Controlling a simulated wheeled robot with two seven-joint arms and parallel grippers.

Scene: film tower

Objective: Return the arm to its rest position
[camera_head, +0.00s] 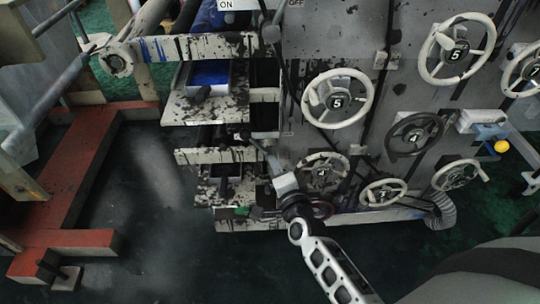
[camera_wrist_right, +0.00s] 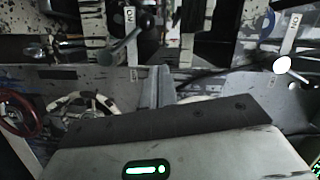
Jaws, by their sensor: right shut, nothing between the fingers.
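My right arm comes in from the bottom right in the head view. My right gripper (camera_head: 281,178) is in front of the lower part of the machine, near its lower handwheels. It is shut and empty. In the wrist view, the gripper's pale body (camera_wrist_right: 170,155) fills the bottom, and its narrow fingers (camera_wrist_right: 158,82) point at the machine. I cannot tell whether the fingers touch anything. My left gripper is not in view.
The machine's grey panel (camera_head: 340,30) carries several handwheels, including a white one (camera_head: 338,102) and a dark one (camera_head: 415,135). Shelf-like plates (camera_head: 215,156) jut out left of the gripper. A red floor frame (camera_head: 75,175) stands left. Dark floor (camera_head: 150,200) lies open between.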

